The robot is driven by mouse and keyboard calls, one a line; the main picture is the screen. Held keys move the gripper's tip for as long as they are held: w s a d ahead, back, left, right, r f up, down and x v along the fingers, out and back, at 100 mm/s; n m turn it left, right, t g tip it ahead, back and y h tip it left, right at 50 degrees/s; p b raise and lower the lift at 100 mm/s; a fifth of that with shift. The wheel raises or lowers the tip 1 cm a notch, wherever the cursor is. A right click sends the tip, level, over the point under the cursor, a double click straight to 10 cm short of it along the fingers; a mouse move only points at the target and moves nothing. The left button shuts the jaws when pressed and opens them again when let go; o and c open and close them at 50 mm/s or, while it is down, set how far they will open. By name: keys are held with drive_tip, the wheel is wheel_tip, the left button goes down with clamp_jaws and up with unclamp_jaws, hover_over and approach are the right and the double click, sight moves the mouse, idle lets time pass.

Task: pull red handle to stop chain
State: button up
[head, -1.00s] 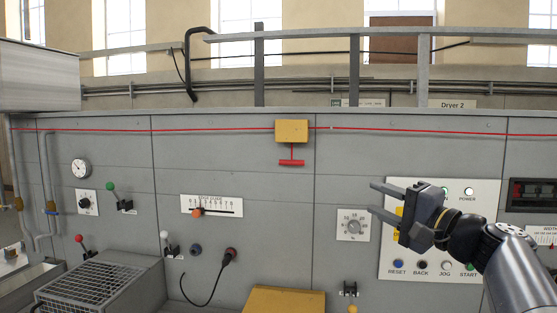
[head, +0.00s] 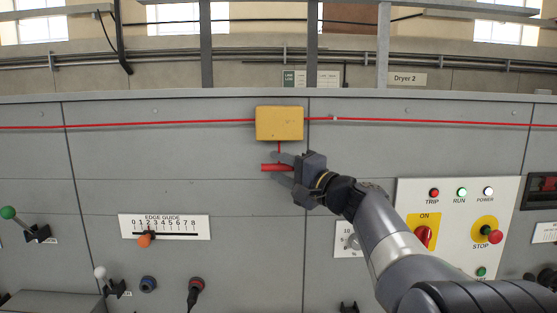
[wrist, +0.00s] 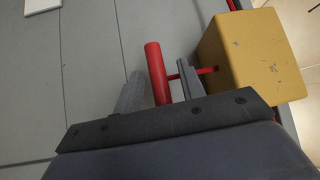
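The red handle (head: 270,167) is a short crossbar on a thin red stem below a yellow box (head: 279,123) on the grey machine front. My gripper (head: 284,168) is at the handle, one finger above the bar and one below it. In the wrist view the red bar (wrist: 155,70) stands between my two fingers (wrist: 160,88), with a visible gap on the left side. The stem runs past the right finger to the yellow box (wrist: 250,55). The fingers are apart and do not appear closed on the bar. Part of the bar is hidden by my gripper in the head view.
A red line (head: 420,121) runs along the panel through the yellow box. A control panel (head: 458,212) with lamps, a red switch and a stop button is at right. An edge guide scale (head: 164,226) and levers are at left. The panel around the handle is flat.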

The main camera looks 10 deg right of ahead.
drive_tip(key=shift+w+a, duration=0.3)
drive_tip(key=shift+w, duration=0.15)
drive_tip(key=shift+c, duration=0.2)
clamp_jaws()
